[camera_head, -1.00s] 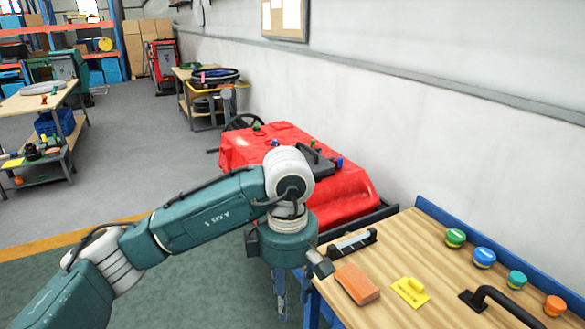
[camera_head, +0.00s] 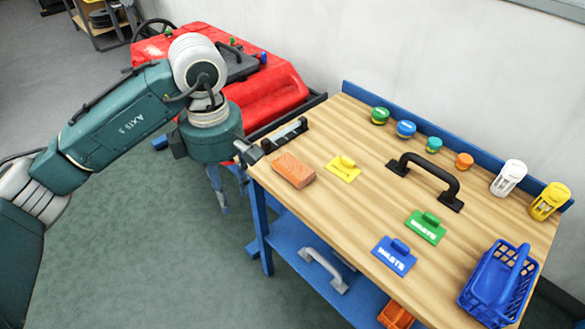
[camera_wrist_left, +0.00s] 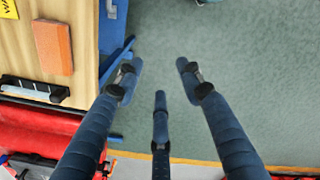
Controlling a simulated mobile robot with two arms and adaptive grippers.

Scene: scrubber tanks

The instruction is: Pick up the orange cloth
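The orange cloth (camera_head: 293,170) is a flat, thick, block-like rectangle lying on the wooden bench top (camera_head: 330,140) near its left end. It also shows in the left wrist view (camera_wrist_left: 53,47), at the upper left. My left gripper (camera_head: 220,195) hangs pointing down beyond the bench's left edge, over the floor and apart from the cloth. In the left wrist view its fingers (camera_wrist_left: 159,75) are spread wide, with only floor between them. My right gripper is in neither view.
Farther right are a large black handle (camera_head: 428,180), green and blue plates, round knobs and a blue basket (camera_head: 498,285). A red machine (camera_head: 255,85) stands behind my arm.

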